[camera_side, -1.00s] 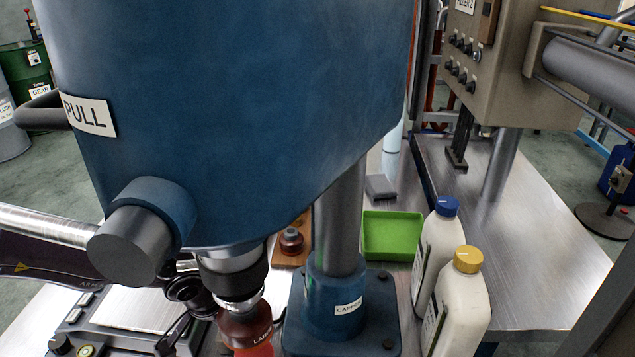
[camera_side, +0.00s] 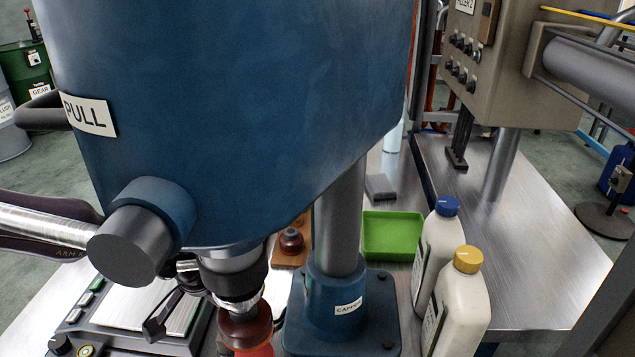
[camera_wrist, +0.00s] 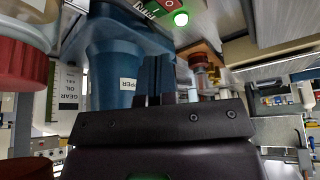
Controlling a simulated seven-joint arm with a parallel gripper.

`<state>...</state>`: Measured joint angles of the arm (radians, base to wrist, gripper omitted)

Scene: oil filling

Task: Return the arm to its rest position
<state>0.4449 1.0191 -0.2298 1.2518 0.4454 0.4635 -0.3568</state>
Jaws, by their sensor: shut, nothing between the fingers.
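My arm comes in from the left in the side view and passes behind the blue capper head (camera_side: 250,110). My gripper (camera_side: 158,326) shows low at the left, above the bench unit with the pale plate and apart from the red tool. In the wrist view my gripper (camera_wrist: 152,75) has its fingers together with nothing between them. A dark red tool (camera_side: 247,331) sits under the capper's spindle (camera_side: 237,285); its lower end is cut off by the frame. Part of my wrist is hidden by the capper.
The capper column (camera_side: 340,220) stands on a blue base. Two white bottles, one blue-capped (camera_side: 437,245) and one yellow-capped (camera_side: 460,305), stand right of it. A green tray (camera_side: 392,235) lies behind. A bench unit with a pale plate (camera_side: 150,305) is at lower left.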

